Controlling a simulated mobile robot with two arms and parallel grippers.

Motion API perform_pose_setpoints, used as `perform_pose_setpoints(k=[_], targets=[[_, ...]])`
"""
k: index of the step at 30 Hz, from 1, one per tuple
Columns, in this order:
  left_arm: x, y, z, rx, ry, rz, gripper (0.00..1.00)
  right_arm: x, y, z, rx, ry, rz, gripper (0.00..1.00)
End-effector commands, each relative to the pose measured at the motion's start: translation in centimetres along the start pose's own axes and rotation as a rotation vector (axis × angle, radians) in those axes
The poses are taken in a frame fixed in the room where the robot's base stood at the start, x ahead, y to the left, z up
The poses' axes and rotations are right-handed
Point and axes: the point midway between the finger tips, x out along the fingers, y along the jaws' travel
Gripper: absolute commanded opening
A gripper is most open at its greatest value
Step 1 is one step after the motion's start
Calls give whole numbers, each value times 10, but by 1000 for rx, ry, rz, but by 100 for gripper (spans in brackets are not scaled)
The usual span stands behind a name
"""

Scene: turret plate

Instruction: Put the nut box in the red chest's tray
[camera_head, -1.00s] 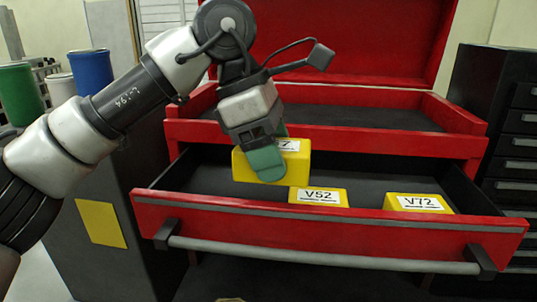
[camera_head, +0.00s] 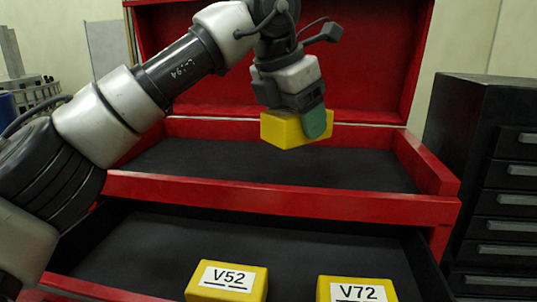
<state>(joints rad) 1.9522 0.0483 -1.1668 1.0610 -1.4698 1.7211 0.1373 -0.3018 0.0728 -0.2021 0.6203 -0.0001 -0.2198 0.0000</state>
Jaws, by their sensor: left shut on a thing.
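My left gripper (camera_head: 314,122) is shut on a yellow box (camera_head: 285,131). It holds the box in the air above the back part of the red chest's top tray (camera_head: 280,201). The tray is lined in black and looks empty. The held box's label is hidden from this view. My right gripper is not in view.
The chest's red lid (camera_head: 375,50) stands open behind the tray. A black drawer cabinet (camera_head: 500,180) stands close on the right. The tray's floor is clear.

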Motion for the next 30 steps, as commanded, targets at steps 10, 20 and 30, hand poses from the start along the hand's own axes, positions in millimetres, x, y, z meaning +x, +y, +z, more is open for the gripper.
perform_pose_setpoints(k=[10, 20, 30], targets=[[30, 71, -32, 0, 1, -2, 31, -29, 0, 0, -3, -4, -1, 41], [56, 83, -46, 4, 2, -2, 31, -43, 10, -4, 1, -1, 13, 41], [76, 82, -53, 3, -1, 0, 31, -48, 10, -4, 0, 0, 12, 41]])
